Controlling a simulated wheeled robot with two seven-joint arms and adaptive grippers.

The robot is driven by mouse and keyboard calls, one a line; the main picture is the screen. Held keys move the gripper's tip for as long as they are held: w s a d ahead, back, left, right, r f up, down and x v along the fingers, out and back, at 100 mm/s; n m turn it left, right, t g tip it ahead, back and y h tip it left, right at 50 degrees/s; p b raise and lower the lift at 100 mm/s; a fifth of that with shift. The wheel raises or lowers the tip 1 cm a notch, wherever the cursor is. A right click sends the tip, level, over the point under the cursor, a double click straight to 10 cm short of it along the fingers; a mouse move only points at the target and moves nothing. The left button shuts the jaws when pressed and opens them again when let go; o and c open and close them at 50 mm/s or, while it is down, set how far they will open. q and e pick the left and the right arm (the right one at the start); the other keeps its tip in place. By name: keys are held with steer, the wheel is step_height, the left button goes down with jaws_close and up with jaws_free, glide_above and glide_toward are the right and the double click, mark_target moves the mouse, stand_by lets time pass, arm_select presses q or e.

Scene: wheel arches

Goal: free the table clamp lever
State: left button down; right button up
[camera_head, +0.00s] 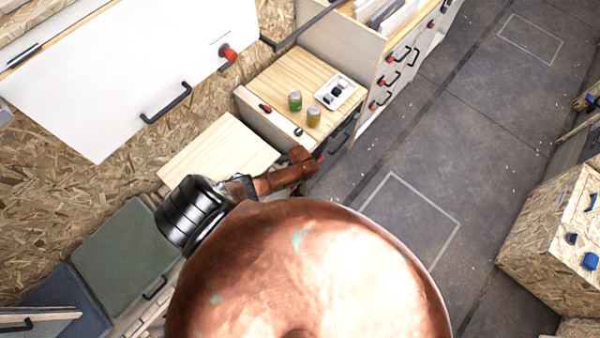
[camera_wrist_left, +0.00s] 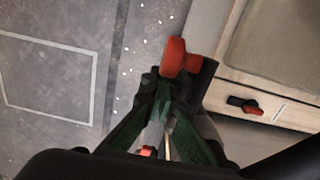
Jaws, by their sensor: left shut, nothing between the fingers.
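A lever with a rounded red end (camera_wrist_left: 180,58) and a dark body shows in the wrist view, just beyond the fingertips. My left gripper (camera_wrist_left: 163,92) has its dark green fingers together with nothing between them. The fingertips overlap the lever's near side in this view; I cannot tell whether they touch it. In the head view a small red part (camera_head: 320,158) shows beside the end of my left arm; I cannot tell whether it is the same lever. My left fingers are not clear there. My right gripper is not in view.
A second red-and-black lever (camera_wrist_left: 245,105) sits on a pale wooden front. In the head view a wooden cabinet top (camera_head: 285,75) holds a green can (camera_head: 295,101), a yellow jar (camera_head: 313,118) and a white tray (camera_head: 336,92). A white panel (camera_head: 120,75) stands left. Grey floor (camera_head: 470,130) is open right.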

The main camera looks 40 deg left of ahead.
arm_select(q)
steer(key=shift+r, duration=0.1)
stand_by(0.4)
step_height(320, 180, up, 12)
steer(key=shift+w, duration=0.15)
stand_by(0.4)
stand_by(0.4)
steer(key=shift+d, duration=0.1)
